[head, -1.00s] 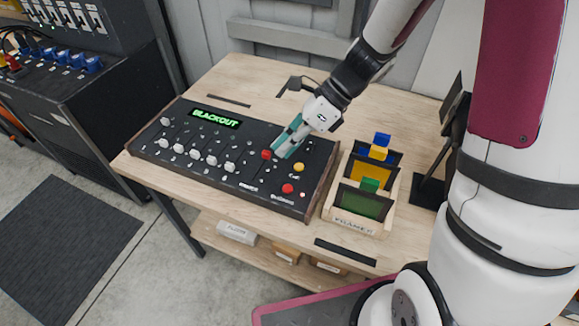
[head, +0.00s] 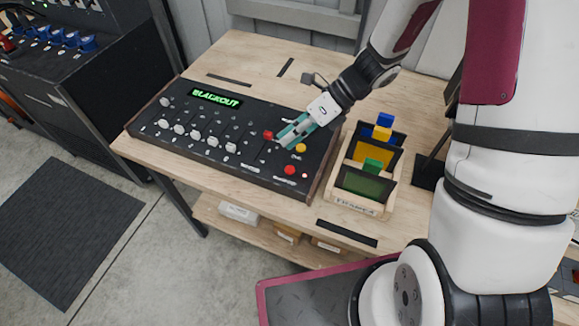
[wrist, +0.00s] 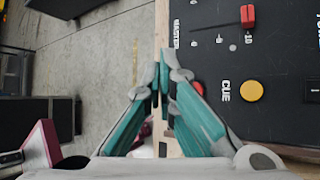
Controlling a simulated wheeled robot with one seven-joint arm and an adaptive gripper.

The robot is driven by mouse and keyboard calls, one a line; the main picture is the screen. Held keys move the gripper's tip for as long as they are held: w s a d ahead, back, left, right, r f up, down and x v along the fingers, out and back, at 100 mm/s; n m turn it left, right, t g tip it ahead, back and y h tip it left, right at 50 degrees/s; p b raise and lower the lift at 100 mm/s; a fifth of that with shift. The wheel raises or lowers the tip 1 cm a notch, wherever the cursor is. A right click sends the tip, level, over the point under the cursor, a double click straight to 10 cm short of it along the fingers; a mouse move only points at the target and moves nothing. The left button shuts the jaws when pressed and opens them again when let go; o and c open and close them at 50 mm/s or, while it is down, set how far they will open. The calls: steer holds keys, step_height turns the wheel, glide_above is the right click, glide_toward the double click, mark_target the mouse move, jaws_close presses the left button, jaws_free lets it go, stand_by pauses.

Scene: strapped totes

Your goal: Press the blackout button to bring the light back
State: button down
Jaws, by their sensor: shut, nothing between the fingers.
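The black control console (head: 165,140) lies on the wooden table, its green display (head: 215,97) reading BLACKOUT. A round red button (head: 289,170) is near its front right, below a round yellow button (head: 300,148). In the wrist view the yellow button (wrist: 251,91) is marked CUE, and the red button (wrist: 198,88) is partly hidden behind a finger. My gripper (head: 283,143) is shut and empty, above the console's right part, left of the yellow button and behind the red one. In the wrist view my fingertips (wrist: 161,65) appear over the console's edge. Contact is not visible.
A red fader cap (head: 268,134) is close to my fingertips. White fader knobs (head: 196,134) fill the console's left part. A wooden rack (head: 357,203) with coloured panels stands right of the console. A dark stand (head: 428,172) is farther right.

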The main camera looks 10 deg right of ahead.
mark_target(290, 166)
steer(key=shift+f+b, duration=1.15)
steer(key=shift+f, duration=2.5)
steer(key=shift+f, duration=0.4)
steer(key=shift+f, duration=0.4)
steer(key=shift+r, duration=0.85)
steer(key=shift+r+p, duration=1.05)
steer(key=shift+r, duration=1.45)
